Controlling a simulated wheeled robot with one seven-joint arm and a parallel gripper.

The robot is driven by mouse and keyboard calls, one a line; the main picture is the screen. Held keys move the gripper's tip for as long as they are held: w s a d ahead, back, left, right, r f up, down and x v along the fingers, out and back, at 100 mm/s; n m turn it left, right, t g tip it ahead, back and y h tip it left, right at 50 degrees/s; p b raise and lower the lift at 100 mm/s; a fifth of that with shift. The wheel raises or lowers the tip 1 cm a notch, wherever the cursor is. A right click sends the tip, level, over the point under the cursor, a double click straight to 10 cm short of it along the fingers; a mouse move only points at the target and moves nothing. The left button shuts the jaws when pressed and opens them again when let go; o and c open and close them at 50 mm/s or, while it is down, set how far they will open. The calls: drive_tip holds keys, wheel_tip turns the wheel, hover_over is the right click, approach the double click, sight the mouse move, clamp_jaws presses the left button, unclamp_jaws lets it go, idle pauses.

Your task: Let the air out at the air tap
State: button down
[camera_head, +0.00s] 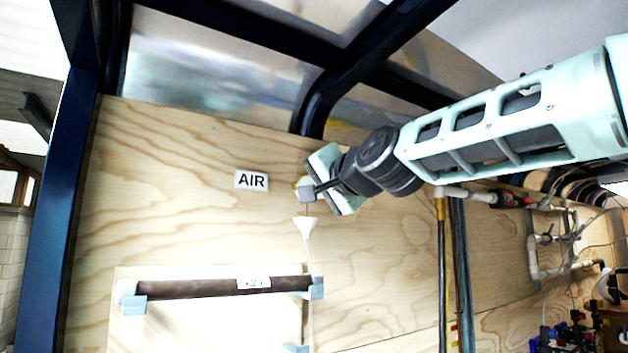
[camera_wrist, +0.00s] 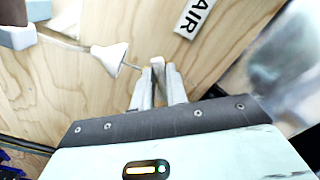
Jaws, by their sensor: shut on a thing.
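The air tap (camera_wrist: 157,64) shows in the wrist view only as a small pale piece between my fingertips; the rest of it is hidden. My gripper (camera_wrist: 157,88) is shut on it, close to the plywood wall. In the head view my gripper (camera_head: 305,188) is just below and right of the AIR label (camera_head: 251,180). A white funnel (camera_head: 306,226) hangs just below my gripper, apart from it. The funnel also shows in the wrist view (camera_wrist: 110,58), left of my fingers, with a thin stem pointing towards them.
A brown cylinder (camera_head: 215,287) lies across pale blue holders below the label. A hose runs down from the funnel past its right end. Pipes and valves (camera_head: 548,262) line the wall to the right. A dark blue frame post (camera_head: 62,200) stands at left.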

drive_tip(key=shift+s+a+r+m+p, duration=0.1)
drive_tip(key=shift+r+m+p, duration=0.35)
drive_tip(key=shift+m, duration=0.8)
drive_tip(key=shift+s+a+r+m+p, duration=0.1)
drive_tip(key=shift+r+m+p, duration=0.2)
drive_tip(key=shift+m+p, duration=0.7)
drive_tip(key=shift+a+r+m+p, duration=0.1)
drive_tip(key=shift+r+m+p, duration=0.2)
drive_tip(key=shift+m, duration=1.25)
drive_tip(key=c, duration=1.4)
unclamp_jaws()
drive_tip(key=shift+s, duration=0.1)
drive_tip(key=b+v, duration=0.4)
drive_tip(key=v, duration=1.3)
